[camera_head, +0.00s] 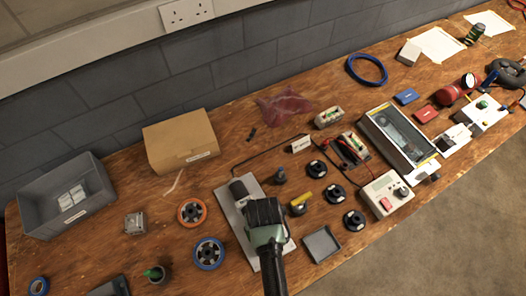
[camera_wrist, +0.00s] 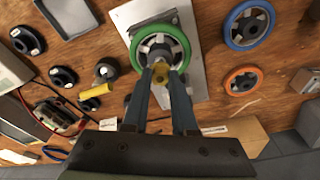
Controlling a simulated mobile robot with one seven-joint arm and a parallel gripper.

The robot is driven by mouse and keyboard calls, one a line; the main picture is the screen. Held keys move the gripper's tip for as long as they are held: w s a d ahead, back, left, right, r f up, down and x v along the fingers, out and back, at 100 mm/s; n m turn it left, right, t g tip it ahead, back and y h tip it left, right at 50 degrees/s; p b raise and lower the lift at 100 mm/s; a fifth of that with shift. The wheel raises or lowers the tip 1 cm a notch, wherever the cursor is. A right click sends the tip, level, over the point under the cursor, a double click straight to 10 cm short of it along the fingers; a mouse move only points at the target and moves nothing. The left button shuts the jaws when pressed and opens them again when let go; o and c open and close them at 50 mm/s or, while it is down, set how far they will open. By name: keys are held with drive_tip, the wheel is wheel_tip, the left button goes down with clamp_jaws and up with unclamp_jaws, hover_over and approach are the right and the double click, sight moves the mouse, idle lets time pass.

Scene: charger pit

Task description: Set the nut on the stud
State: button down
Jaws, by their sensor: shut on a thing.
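My gripper (camera_wrist: 161,72) is shut on a small brass-coloured nut (camera_wrist: 161,77), held between the fingertips in the wrist view. Just beyond the fingertips is a green-rimmed wheel (camera_wrist: 182,40) with a dark hub, over a pale metal plate (camera_wrist: 128,14). The nut appears close to the hub; I cannot tell whether it touches. The stud is not clearly visible, hidden by the fingers and hub. In the head view, my gripper (camera_head: 263,212) is over the plate (camera_head: 230,206), and my arm covers the wheel there.
An orange wheel (camera_head: 192,203) and a blue wheel (camera_head: 209,238) lie left of the plate. Several black round parts, including one (camera_head: 335,193), and a yellow-handled tool (camera_head: 302,198) lie right. A grey bin (camera_head: 100,208) and cardboard box (camera_head: 205,153) stand behind left.

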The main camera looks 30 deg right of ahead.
drive_tip(key=shift+f+b, duration=0.85)
drive_tip(key=shift+f, duration=0.4)
drive_tip(key=c, duration=0.6)
unclamp_jaws()
drive_tip(key=shift+c, duration=0.2)
wheel_tip(320, 180, up, 13)
drive_tip(key=s, duration=0.1)
drive_tip(key=shift+s+a, duration=0.4)
drive_tip(key=shift+w, duration=0.1)
